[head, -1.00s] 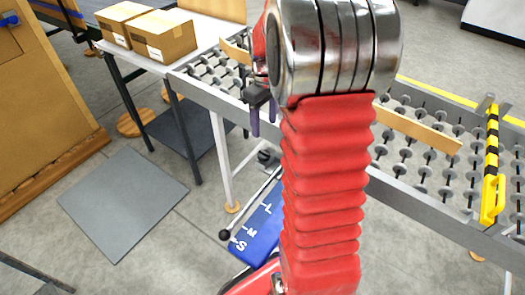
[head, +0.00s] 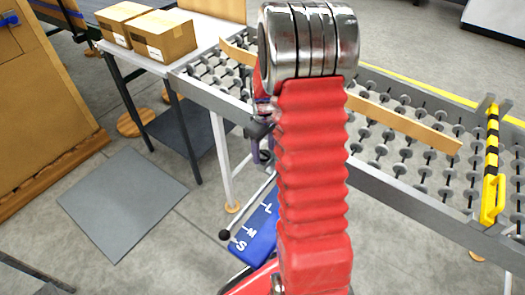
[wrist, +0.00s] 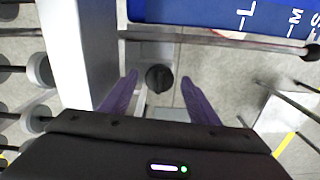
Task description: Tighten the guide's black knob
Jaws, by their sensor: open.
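The round black knob (wrist: 159,78) shows in the wrist view between the tips of my two purple fingers, with a gap on each side. In the head view the knob (head: 265,157) is partly hidden behind my fingers, beside the roller table's side rail. My gripper (wrist: 159,88) is open and empty, and its fingers point at the knob. In the head view my gripper (head: 262,148) is mostly hidden by my red arm. A metal rod ending in a black ball (head: 225,234) runs along the blue panel (head: 255,234) marked S, M, L.
The roller table (head: 425,205) with a wooden guide strip (head: 415,125) lies behind my arm. Its white leg (head: 226,175) stands left of my gripper. Cartons (head: 160,38) sit on the side table. A grey floor plate (head: 122,203) lies at the left.

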